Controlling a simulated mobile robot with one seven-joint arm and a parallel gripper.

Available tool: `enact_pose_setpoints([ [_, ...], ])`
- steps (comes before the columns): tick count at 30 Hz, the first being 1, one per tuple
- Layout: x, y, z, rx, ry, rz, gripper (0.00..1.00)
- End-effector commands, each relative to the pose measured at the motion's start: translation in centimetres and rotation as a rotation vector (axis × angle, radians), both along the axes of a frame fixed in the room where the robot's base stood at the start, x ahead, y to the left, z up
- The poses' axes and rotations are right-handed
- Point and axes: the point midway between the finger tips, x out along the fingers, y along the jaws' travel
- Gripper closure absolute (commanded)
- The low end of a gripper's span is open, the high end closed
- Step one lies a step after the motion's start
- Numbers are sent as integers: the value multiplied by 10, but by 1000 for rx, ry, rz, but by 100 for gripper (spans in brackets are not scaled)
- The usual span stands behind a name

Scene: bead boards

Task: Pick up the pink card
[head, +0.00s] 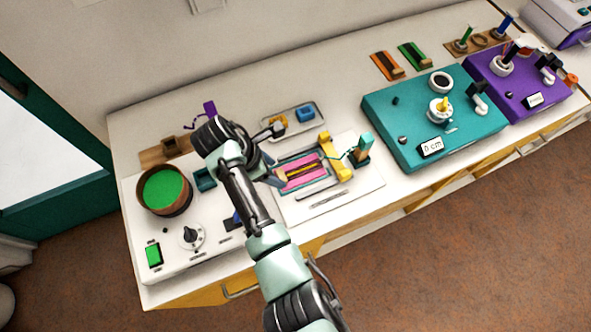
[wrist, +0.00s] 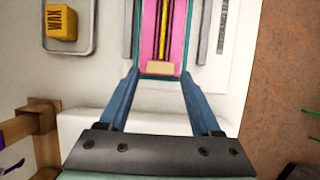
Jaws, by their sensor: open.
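The pink card (head: 293,184) lies in a teal-edged holder on a white board, with a yellow and dark strip along its middle. In the wrist view the card (wrist: 149,36) runs up from between my fingertips, and a small tan block (wrist: 160,68) sits at its near end. My gripper (wrist: 158,74) is open, with one finger on each side of the holder's near end. It also shows in the head view (head: 273,171) at the card's left end. Nothing is held between the fingers. Contact with the card cannot be told.
A metal tray (head: 269,134) with a yellow wax block (wrist: 61,23) and a blue block (head: 305,114) lies behind. A yellow piece (head: 335,158) and a teal block (head: 366,143) stand right of the card. A green-filled pot (head: 163,188) is left.

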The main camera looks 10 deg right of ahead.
Motion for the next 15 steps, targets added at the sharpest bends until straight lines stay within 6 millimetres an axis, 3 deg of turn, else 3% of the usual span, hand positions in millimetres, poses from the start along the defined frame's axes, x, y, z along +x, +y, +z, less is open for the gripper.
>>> enact_pose_setpoints([
  [6,2,-11,-25,0,1,0,35],
  [14,3,-12,-27,0,0,-1,35],
  [15,3,-12,-27,0,0,-1,40],
])
